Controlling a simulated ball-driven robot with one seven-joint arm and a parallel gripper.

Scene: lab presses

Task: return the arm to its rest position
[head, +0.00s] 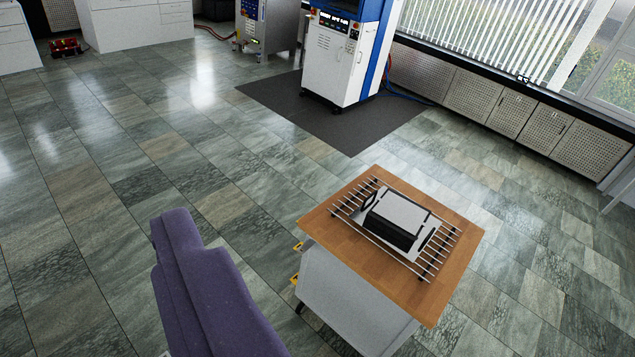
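My gripper does not show in the head view, so whether it is open or shut is hidden. A small cart with a wooden top (325,226) stands at the lower right. On it lies a metal rod rack (441,247), and on the rack sits a black and white block-like part (400,215) with a dark handle-like loop at its left. I see no gripper touching the part or the rack.
A white and blue machine (335,55) stands on a dark mat (345,125) at the back. A grey cabinet (266,28) is left of it. White drawers (140,20) stand at the back left. Perforated cabinets (470,92) line the window wall. The tiled floor (130,150) is widely clear.

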